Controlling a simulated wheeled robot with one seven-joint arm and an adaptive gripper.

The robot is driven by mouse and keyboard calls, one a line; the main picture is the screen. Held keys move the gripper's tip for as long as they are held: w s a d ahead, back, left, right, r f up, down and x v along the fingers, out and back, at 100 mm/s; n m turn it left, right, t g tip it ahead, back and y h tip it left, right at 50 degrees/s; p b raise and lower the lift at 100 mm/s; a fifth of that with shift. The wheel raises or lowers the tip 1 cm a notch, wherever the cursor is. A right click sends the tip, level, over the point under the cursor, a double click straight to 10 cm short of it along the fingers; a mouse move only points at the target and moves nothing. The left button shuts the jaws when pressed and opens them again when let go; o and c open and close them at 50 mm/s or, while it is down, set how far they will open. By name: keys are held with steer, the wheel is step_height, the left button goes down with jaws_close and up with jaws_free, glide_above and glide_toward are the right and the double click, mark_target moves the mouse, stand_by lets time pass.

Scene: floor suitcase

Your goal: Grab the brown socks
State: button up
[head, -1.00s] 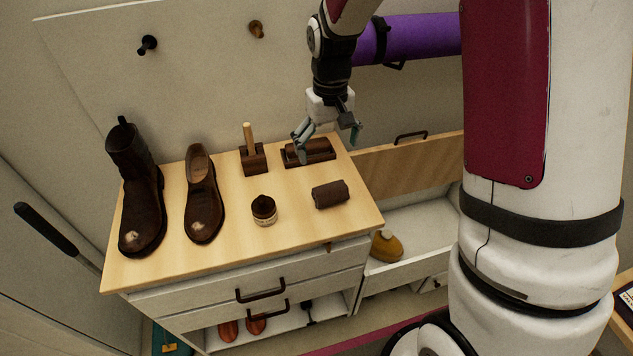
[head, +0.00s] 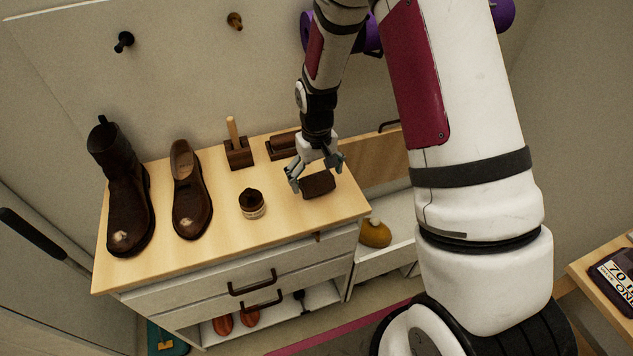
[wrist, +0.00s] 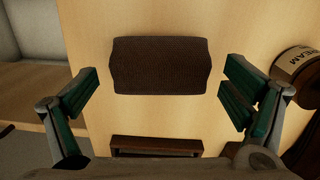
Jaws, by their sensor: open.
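The brown socks (head: 319,185) are a dark brown knitted roll lying on the wooden top of the cabinet, near its right side. In the wrist view the roll (wrist: 160,65) lies lengthwise across the picture, ahead of and between the fingers. My gripper (head: 316,176) is open and empty, just above and behind the roll. In the wrist view the green-padded fingers of my gripper (wrist: 158,92) are spread wide, one to each side of the roll, with a gap at both ends. I cannot tell the exact height above it.
On the cabinet top (head: 218,226) stand a tall boot (head: 125,195), a brown shoe (head: 190,192), a cream jar (head: 252,204), a wooden block with a handle (head: 238,153) and a dark wooden brush holder (head: 282,146).

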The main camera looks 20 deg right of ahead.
steer(key=shift+f, duration=0.6)
steer(key=c, duration=1.2)
